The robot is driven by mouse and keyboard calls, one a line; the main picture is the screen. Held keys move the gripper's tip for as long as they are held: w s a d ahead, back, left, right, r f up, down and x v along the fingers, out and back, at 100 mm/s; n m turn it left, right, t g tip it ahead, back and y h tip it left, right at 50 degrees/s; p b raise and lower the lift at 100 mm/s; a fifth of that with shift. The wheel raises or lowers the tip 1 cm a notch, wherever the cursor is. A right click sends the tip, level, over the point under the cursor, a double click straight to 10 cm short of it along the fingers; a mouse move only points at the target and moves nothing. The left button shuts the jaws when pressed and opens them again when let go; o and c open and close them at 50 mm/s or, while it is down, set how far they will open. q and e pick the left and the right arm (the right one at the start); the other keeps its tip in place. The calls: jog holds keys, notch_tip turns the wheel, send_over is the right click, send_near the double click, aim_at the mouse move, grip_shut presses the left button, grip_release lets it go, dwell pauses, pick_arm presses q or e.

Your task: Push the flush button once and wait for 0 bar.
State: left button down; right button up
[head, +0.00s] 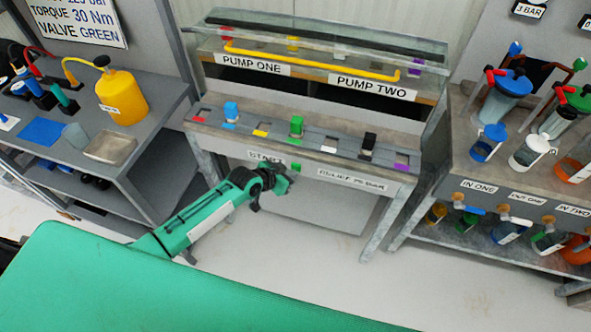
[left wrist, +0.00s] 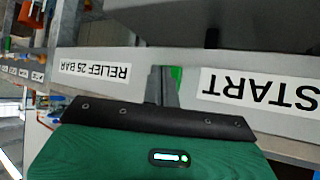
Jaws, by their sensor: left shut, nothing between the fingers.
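My left gripper (head: 284,180) is shut and empty in front of the pump bench's front edge. A small green button (head: 295,167) sits on that edge, between the START label (head: 265,158) and the RELIEF 25 BAR label (head: 351,180). In the left wrist view the shut fingertips (left wrist: 163,84) partly cover the green button (left wrist: 175,76); the labels appear upside down there. I cannot tell whether the fingertips touch it. I can make out no button marked flush and no pressure reading. My right gripper is out of view.
The bench top (head: 330,133) carries coloured blocks, under the PUMP ONE (head: 252,65) and PUMP TWO (head: 373,87) signs. A left table holds a yellow can (head: 122,98) and a metal tray (head: 110,147). A right bench holds several jars (head: 503,97). Floor between the benches is clear.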

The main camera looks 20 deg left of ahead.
pick_arm(q)
jog(key=shift+w, duration=0.2)
dwell(0.6)
jog(key=shift+s, duration=0.1)
jog(key=shift+s+p, duration=0.45)
jog(key=shift+s, duration=0.15)
jog(key=s+p, duration=0.4)
jog(key=s, duration=0.2)
jog(key=shift+a, duration=0.15)
dwell(0.8)
